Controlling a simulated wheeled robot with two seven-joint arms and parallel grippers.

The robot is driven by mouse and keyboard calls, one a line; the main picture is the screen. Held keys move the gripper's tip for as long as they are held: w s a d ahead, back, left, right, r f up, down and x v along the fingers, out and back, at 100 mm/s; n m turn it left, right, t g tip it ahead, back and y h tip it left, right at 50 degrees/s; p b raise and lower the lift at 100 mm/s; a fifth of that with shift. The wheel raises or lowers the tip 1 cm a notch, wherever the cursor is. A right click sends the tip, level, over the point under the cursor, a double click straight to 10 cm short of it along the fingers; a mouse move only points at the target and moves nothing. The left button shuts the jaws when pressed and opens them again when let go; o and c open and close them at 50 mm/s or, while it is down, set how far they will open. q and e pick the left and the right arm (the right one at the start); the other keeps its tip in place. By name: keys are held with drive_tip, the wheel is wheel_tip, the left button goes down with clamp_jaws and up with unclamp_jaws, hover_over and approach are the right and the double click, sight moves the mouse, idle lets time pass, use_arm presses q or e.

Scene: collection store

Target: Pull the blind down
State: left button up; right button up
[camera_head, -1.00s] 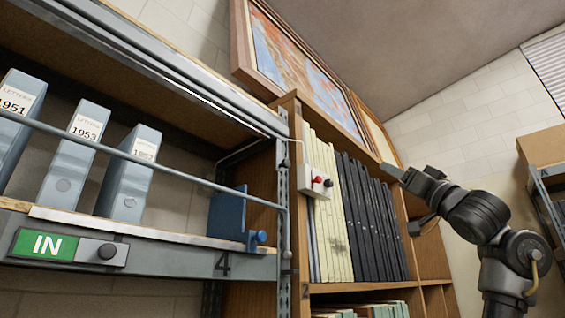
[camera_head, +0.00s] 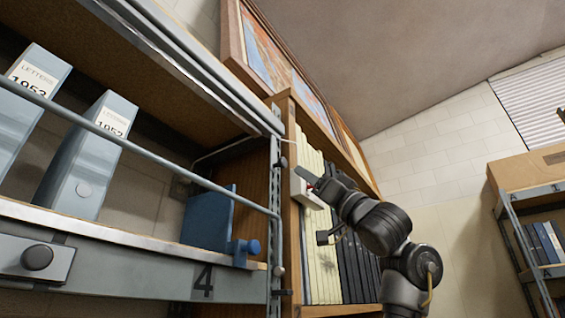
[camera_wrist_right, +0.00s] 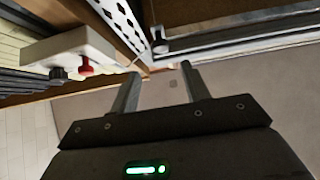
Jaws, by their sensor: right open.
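A white slatted panel that looks like the blind (camera_head: 535,105) is on the far wall at the upper right, cut off by the picture edge; its lower end is not clear. My right gripper (camera_head: 314,180) is at the shelf front, beside a small pale control box (camera_head: 306,193), far left of the slats. In the right wrist view my gripper (camera_wrist_right: 160,72) has its two fingers apart with nothing between them. The control box (camera_wrist_right: 92,43) there is left of the fingers, with a red button (camera_wrist_right: 86,66) and a black one (camera_wrist_right: 58,73). My left gripper is not in view.
A metal rack (camera_head: 130,258) with grey letter boxes (camera_head: 85,165) and a blue bookend (camera_head: 208,220) fills the left. A wooden bookcase (camera_head: 291,240) stands behind the gripper, with framed pictures (camera_head: 270,55) above. A second rack (camera_head: 515,225) with a carton (camera_head: 525,178) is at right.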

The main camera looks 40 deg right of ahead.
sight(285, 162)
drive_tip(key=p+x, duration=0.3)
drive_tip(key=x, duration=0.2)
drive_tip(key=shift+w+a+r+p, duration=0.2)
drive_tip(key=shift+a+r+p, duration=0.05)
drive_tip(key=shift+p, duration=0.15)
drive_tip(key=p+x, duration=0.3)
drive_tip(key=shift+w+r, duration=0.15)
drive_tip(key=shift+w, duration=0.25)
drive_tip(key=shift+w+a+r+p, duration=0.1)
drive_tip(key=shift+w+r+p, duration=0.05)
drive_tip(key=shift+r+p, duration=0.2)
drive_tip(key=shift+w+a, duration=0.1)
drive_tip(key=shift+w, duration=0.2)
drive_tip(key=shift+s, duration=0.1)
clamp_jaws()
